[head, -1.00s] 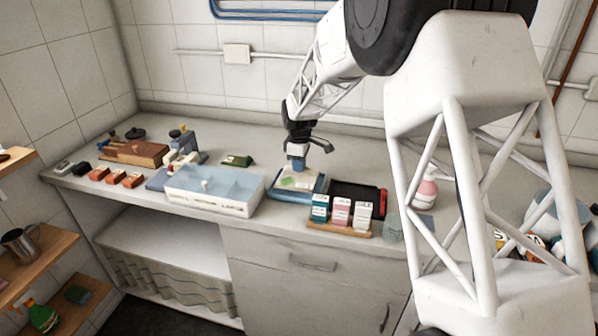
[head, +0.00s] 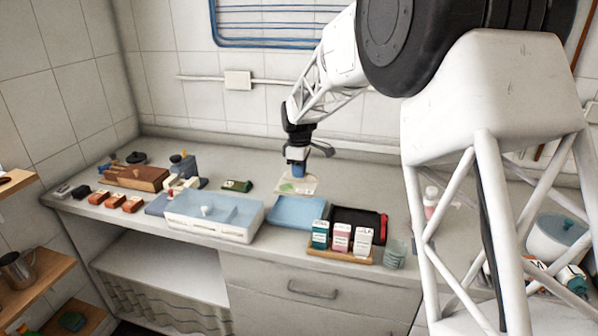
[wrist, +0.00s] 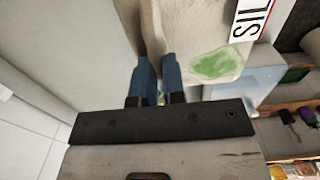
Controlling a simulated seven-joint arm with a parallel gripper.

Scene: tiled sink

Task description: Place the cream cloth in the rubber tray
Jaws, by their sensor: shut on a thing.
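The cream cloth (head: 310,186) has a green patch. My gripper (head: 298,174) is shut on it and holds it above the counter, just behind a flat blue tray (head: 290,219). In the wrist view, the blue fingers (wrist: 158,68) pinch the cloth (wrist: 188,25) near its left edge, and the green patch shows to their right. A black tray (head: 373,218) with a red right end lies right of the blue one, partly hidden by cartons. I cannot tell from its look which tray is rubber.
A white divided bin (head: 210,228) stands left of the blue tray. Small cartons (head: 341,238) stand on a wooden stand in front of the black tray, with a glass (head: 396,253) beside them. A dark green item (head: 237,186) lies behind the bin.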

